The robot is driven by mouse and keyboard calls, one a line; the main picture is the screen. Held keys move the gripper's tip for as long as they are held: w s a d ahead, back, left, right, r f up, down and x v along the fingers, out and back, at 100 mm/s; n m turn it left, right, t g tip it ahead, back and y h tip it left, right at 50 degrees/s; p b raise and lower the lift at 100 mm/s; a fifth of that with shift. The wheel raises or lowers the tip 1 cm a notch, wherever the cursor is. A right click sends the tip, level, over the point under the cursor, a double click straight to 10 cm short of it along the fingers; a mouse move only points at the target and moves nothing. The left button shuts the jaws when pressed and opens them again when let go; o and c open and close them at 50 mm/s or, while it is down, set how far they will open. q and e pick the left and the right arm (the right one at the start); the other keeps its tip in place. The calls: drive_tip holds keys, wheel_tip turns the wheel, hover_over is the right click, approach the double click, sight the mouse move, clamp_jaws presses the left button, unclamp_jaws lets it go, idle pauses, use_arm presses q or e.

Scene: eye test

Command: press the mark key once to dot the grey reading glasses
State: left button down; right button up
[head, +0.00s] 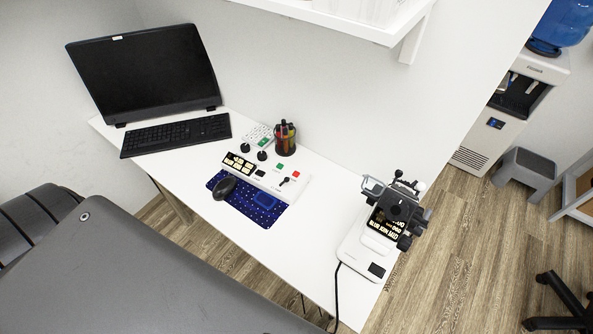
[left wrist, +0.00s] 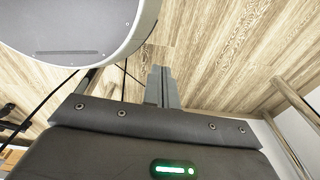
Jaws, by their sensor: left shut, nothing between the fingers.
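A white instrument (head: 356,252) with a black head stands at the right end of the white desk. A grey frame, seemingly the reading glasses (head: 373,187), sits at the upper left of its head; lens detail is too small to make out. A dark panel (head: 376,270) is on its base; I cannot tell whether this is the mark key. A white control box (head: 297,187) with green and red buttons and a black lever stands mid-desk. My left gripper (left wrist: 161,72) shows in the left wrist view, shut and empty above the wood floor. My right gripper is not in view.
The desk (head: 320,242) also holds a monitor (head: 150,72), a keyboard (head: 176,135), a pen cup (head: 285,140), and a mouse (head: 224,187) on a blue mat (head: 262,216). A white shelf (head: 345,26) juts out above. A water dispenser (head: 500,110) stands at the right.

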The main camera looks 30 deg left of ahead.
use_arm(q)
drive_tip(key=w+d+r+t+p, duration=0.1)
drive_tip(key=w+r+p, duration=0.3)
drive_tip(key=r, duration=0.8)
drive_tip(key=w+d+r+p, duration=0.1)
drive_tip(key=w+r, duration=0.6)
drive_tip(key=r, duration=0.5)
drive_tip(key=w+r+t+p, duration=0.1)
drive_tip(key=w+r+p, duration=0.3)
drive_tip(key=r, duration=0.8)
drive_tip(key=w+m+t, duration=0.1)
drive_tip(key=w, duration=0.3)
drive_tip(key=w+r+m+t, duration=0.1)
drive_tip(key=w, duration=0.3)
drive_tip(key=w+r+m+t+h, duration=0.1)
drive_tip(key=w+m, duration=0.1)
drive_tip(key=w, duration=0.3)
drive_tip(key=shift+d, duration=0.2)
drive_tip(key=w+r+m+t+h, duration=0.1)
drive_tip(key=w+r+m, duration=0.25)
drive_tip(key=w, duration=0.45)
wheel_tip(320, 180, up, 6)
drive_tip(key=m+h+p, duration=0.1)
drive_tip(key=m+h, duration=0.2)
drive_tip(key=m, duration=0.3)
hover_over(293, 174)
drive_tip(key=shift+s+r+n+t, duration=0.1)
drive_tip(key=shift+r+n+t, duration=0.05)
drive_tip(key=shift+n+t, duration=0.15)
